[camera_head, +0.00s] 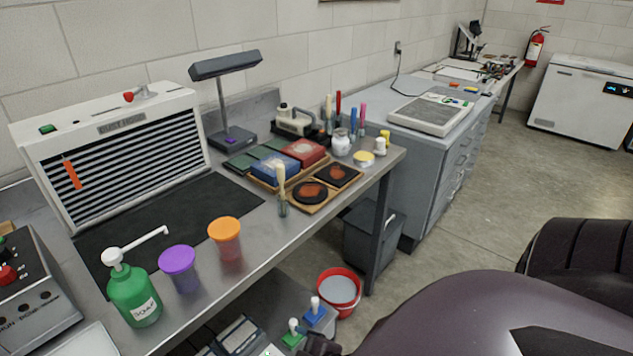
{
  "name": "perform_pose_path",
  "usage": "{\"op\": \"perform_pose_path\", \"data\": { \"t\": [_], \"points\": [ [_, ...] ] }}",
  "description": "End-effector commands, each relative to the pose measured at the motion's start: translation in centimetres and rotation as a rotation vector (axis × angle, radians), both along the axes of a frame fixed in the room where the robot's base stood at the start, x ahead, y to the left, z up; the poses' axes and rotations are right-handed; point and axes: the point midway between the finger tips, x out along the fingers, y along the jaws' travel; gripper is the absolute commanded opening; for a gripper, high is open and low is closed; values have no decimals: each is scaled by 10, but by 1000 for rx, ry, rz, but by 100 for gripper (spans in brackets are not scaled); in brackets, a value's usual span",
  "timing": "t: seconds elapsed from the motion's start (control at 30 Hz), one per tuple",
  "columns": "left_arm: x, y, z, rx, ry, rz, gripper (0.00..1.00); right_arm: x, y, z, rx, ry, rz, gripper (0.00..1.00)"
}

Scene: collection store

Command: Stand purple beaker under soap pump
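The purple beaker (184,279) stands upright on the steel bench, with a bright purple top and a cloudy purple body. The soap pump (137,297) is a green bottle with a white label, just left of the beaker. Its white spout (148,240) points right and toward the back of the bench. The spout's tip shows above and behind the beaker's top in the picture, not over its middle. The beaker appears apart from the bottle. Neither of my grippers can be made out in this view.
An orange beaker (228,243) stands just right of the purple one. A dark mat (205,203) lies before the dust hood (110,150). A control box (35,300) is at left. Trays and brushes crowd the bench's right end. A red bucket (327,281) is on the floor.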

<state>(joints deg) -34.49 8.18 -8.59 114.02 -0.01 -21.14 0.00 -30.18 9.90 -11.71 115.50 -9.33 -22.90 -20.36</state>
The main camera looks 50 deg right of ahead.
Motion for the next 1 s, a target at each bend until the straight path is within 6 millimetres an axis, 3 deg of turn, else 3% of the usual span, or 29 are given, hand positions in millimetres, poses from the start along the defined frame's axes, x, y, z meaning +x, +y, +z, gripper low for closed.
{"op": "perform_pose_path", "data": {
  "t": [0.1,0.3,1.0],
  "points": [
    [0,0,0,0,-1,0,43,-19,-9,-14,231,36,-145,81],
    [1,0,0,0,-1,0,43,-35,-17,-25,439,59,-281,81],
    [1,0,0,0,-2,0,43,-36,-17,-26,458,60,-294,81]
  ]
}}
